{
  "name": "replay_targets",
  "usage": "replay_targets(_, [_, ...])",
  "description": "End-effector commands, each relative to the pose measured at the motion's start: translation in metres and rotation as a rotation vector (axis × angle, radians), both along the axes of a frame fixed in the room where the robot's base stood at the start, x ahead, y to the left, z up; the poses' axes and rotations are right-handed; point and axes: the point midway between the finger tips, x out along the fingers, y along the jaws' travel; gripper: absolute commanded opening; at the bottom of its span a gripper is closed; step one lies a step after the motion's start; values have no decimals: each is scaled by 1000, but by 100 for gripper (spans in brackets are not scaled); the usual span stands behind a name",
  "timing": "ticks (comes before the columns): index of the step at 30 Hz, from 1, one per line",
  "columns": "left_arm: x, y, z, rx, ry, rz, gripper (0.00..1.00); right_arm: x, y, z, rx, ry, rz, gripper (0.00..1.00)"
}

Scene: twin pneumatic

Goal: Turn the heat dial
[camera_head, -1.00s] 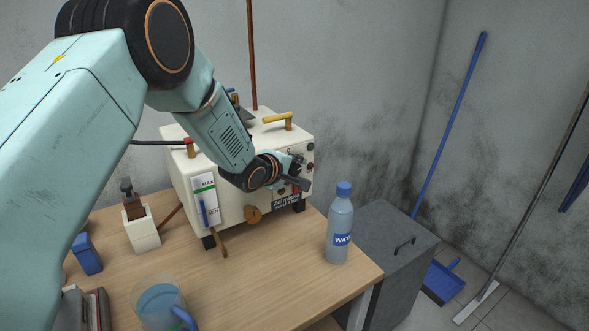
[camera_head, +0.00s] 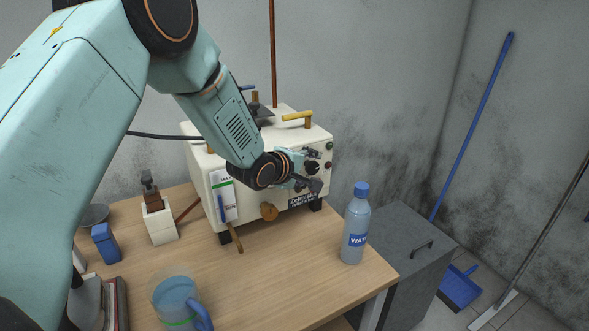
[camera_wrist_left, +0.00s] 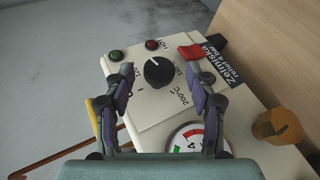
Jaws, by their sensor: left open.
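The heat dial (camera_wrist_left: 158,72) is a round black knob with a white pointer line, on a cream panel with temperature marks such as 200°C. In the left wrist view it shows between the two fingers of my left gripper (camera_wrist_left: 149,62), which is open. The fingers stand on either side of the dial with a gap; I cannot tell how far they are from the panel. In the head view the left gripper (camera_head: 311,174) is at the front right of the cream machine (camera_head: 250,202), partly hiding the panel and the dial (camera_head: 312,167). My right gripper is not in view.
A red switch (camera_wrist_left: 190,51), a pressure gauge (camera_wrist_left: 188,140) and a brass knob (camera_wrist_left: 277,127) are near the dial. A water bottle (camera_head: 355,228) stands at the table's right edge. A jug (camera_head: 176,300) is at the front. A grey cabinet (camera_head: 415,265) is right of the table.

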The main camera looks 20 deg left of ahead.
Motion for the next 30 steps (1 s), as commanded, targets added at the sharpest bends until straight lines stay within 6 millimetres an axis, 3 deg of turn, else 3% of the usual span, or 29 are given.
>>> replay_targets(9, [-48, 10, 27, -4, 0, 2, 56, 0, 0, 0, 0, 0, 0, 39])
replay_targets(15, [-69, 14, 38, -2, 1, 0, 56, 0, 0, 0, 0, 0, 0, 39])
replay_targets(30, [-76, 15, 39, 0, 1, -2, 56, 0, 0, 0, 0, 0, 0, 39])
